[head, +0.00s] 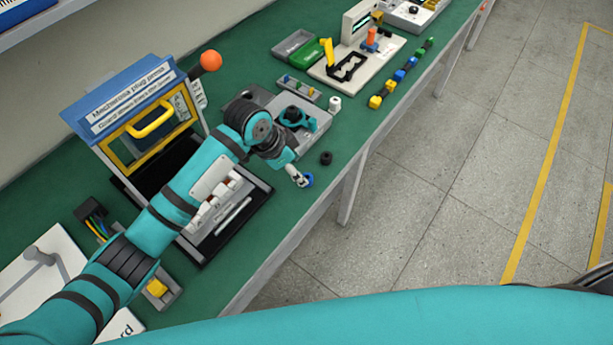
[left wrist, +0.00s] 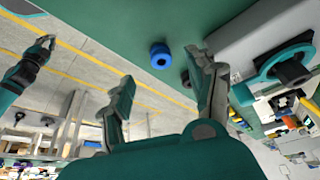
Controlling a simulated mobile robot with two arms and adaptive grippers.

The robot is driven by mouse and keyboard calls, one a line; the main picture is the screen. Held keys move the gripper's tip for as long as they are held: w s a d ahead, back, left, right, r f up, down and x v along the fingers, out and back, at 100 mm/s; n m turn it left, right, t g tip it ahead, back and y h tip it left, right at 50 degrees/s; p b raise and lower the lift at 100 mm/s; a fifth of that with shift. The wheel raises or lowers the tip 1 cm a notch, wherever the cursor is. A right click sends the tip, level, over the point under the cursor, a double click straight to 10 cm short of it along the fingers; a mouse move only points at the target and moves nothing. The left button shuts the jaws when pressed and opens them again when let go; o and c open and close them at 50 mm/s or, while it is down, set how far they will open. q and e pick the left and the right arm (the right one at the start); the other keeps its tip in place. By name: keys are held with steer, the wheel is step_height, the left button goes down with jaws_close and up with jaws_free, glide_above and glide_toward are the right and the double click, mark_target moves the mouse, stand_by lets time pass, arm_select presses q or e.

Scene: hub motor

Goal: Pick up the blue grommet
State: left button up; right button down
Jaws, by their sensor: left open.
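The blue grommet (head: 309,180) lies on the green bench top near its front edge. It also shows in the left wrist view (left wrist: 160,55), as a short blue ring with a dark hole. My left gripper (head: 299,176) is right beside it in the head view, partly covering it. In the left wrist view my left gripper (left wrist: 165,69) has its fingers spread wide with nothing between them, and the grommet shows beyond the fingertips. My right gripper (left wrist: 46,42) is small at the far left of that view, away from the bench; its jaws are too small to read.
A black grommet (head: 326,158) lies close by. A grey tray (head: 318,122) with a teal part and a white cylinder (head: 335,104) stand behind. A guard fixture (head: 135,100) with a yellow handle is at left. The bench edge drops to the floor close to the grommet.

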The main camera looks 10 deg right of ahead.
mark_target(307, 177)
arm_select(q)
steer(key=shift+d+f, duration=0.35)
steer(key=shift+f, duration=0.15)
steer(key=shift+d+f, duration=0.15)
steer(key=shift+f, duration=0.2)
steer(key=p+x, duration=0.1)
steer(key=x, duration=0.2)
steer(key=shift+w+d+f, duration=0.2)
steer(key=shift+d, duration=0.05)
steer(key=shift+d+f, duration=0.1)
steer(key=shift+f, duration=0.3)
steer(key=c, duration=0.9)
arm_select(e)
steer(key=shift+w+a+r, duration=0.45)
steer(key=shift+w+r, duration=0.15)
steer(key=shift+w, duration=0.15)
